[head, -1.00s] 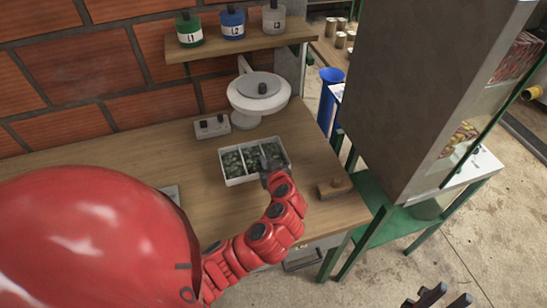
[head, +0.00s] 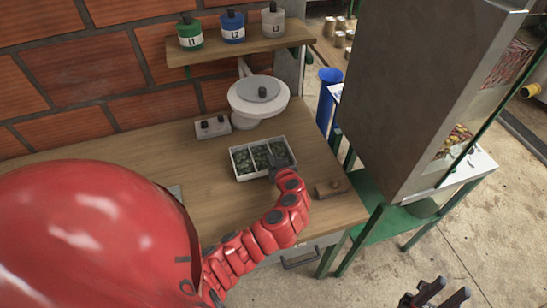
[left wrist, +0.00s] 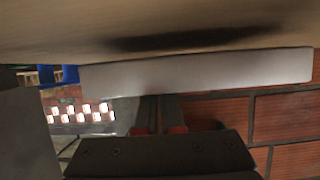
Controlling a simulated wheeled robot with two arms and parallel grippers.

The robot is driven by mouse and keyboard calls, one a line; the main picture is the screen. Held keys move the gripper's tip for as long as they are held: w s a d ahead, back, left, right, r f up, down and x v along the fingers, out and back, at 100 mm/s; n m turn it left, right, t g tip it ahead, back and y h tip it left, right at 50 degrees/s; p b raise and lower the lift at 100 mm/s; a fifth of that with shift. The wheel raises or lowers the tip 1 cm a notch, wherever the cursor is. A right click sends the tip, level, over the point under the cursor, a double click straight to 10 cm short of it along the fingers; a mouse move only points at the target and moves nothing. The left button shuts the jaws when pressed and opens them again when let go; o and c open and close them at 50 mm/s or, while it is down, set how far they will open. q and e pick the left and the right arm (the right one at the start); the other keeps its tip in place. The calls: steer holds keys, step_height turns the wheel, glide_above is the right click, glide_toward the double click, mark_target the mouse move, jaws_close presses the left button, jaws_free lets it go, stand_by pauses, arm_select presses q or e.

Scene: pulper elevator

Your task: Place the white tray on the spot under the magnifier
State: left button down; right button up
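The white tray (head: 237,165) has three compartments filled with dark green pieces and sits over the wooden table, in front of the magnifier. My left gripper (head: 282,165) is at its right front edge and shut on its wall. In the left wrist view the tray's pale side (left wrist: 200,77) runs across the picture, with the fingers (left wrist: 160,113) at its edge. A dark shadow on the wood beside it suggests the tray is slightly raised. The magnifier (head: 243,103) is white and round with a grey disc on top; the spot beneath it is mostly hidden. My right gripper (head: 436,297) is open and empty.
A white box with two dark knobs (head: 212,128) stands left of the magnifier's base. A small wooden block (head: 332,189) lies near the table's right edge. A shelf (head: 240,45) with three labelled jars hangs above. A tall grey machine (head: 425,95) stands to the right.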

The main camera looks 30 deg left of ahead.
arm_select(q)
steer(key=shift+f+b, duration=0.65)
steer(key=shift+b, duration=0.35)
steer(key=c, duration=1)
jaws_free()
steer(key=shift+c, duration=0.2)
steer(key=shift+r+p, duration=0.65)
steer(key=shift+p, duration=0.35)
steer(key=shift+s+d, duration=0.1)
steer(key=shift+d, duration=0.05)
steer(key=b+v, duration=0.3)
steer(key=v, duration=0.7)
steer(key=shift+d, duration=0.1)
steer(key=shift+b+v, duration=0.3)
steer(key=shift+v, duration=0.45)
